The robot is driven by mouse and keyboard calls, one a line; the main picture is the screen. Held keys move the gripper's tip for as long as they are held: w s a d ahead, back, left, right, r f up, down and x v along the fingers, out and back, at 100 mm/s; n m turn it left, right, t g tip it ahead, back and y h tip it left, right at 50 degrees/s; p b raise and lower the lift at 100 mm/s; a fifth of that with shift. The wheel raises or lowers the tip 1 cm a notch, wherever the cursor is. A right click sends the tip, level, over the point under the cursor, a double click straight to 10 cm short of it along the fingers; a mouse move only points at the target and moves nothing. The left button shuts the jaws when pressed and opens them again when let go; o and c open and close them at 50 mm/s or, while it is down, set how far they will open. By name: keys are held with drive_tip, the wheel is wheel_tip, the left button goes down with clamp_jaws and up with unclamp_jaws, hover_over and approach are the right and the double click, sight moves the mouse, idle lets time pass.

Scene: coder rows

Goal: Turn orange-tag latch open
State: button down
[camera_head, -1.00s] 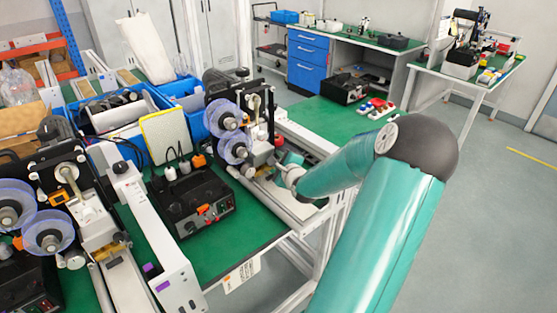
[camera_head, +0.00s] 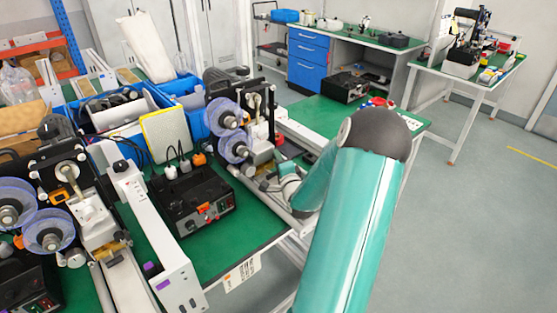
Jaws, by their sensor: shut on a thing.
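The near coder machine (camera_head: 262,152) stands on the green bench, with two clear blue-rimmed reels (camera_head: 232,130) on its left side. A small orange-red part (camera_head: 279,141) shows at its right side; I cannot tell whether this is the latch's tag. My teal arm reaches in from the lower right. My gripper (camera_head: 268,181) is small and dark, low at the front of this machine, just below its pale metal block. It is shut on a small part there, seemingly the latch. The latch itself is mostly hidden by the gripper and wrist.
A black control box (camera_head: 196,203) with an orange switch sits left of my gripper. A second coder machine (camera_head: 78,190) with reels stands at the far left, beside a white rail (camera_head: 152,240). Blue bins (camera_head: 165,100) stand behind. The floor at right is clear.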

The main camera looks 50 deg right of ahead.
drive_tip(key=shift+f+n+t, duration=0.1)
drive_tip(key=shift+n+t, duration=0.4)
drive_tip(key=shift+n, duration=0.7)
drive_tip(key=c, duration=1.3)
unclamp_jaws()
drive_tip(key=shift+o, duration=0.2)
drive_tip(key=shift+v, duration=3.75)
drive_tip(key=shift+f, duration=0.1)
